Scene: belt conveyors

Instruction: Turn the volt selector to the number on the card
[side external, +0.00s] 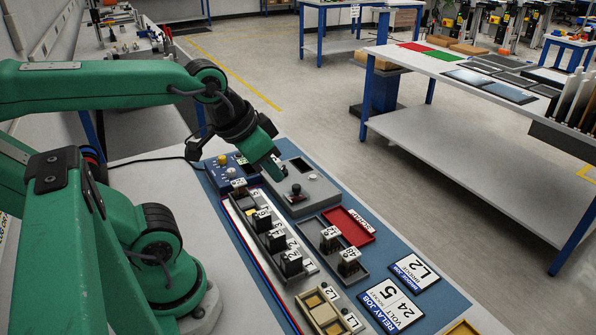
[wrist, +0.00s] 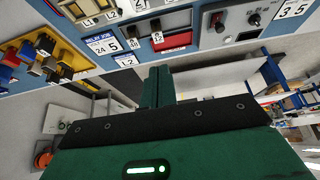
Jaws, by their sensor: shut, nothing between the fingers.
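The relay job card (side external: 390,305) lies flat at the front of the blue mat and shows 24 and 5, with the word VOLTS by the 24; it also shows in the wrist view (wrist: 103,45). A grey control box (side external: 318,188) carries a dark knob (side external: 296,189) with red at its base. The wrist view shows this box with two dark controls (wrist: 254,19). Which control is the volt selector, and its setting, I cannot tell. My gripper (side external: 279,172) is shut and empty, above the box near the knob; its fingers (wrist: 156,83) show together in the wrist view.
A blue box (side external: 226,170) with a yellow knob stands behind the grey box. A red scrap tray (side external: 350,226), black numbered relays (side external: 348,262) and a rail of several more stand in front. A bridge job card (side external: 414,271) reads L2.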

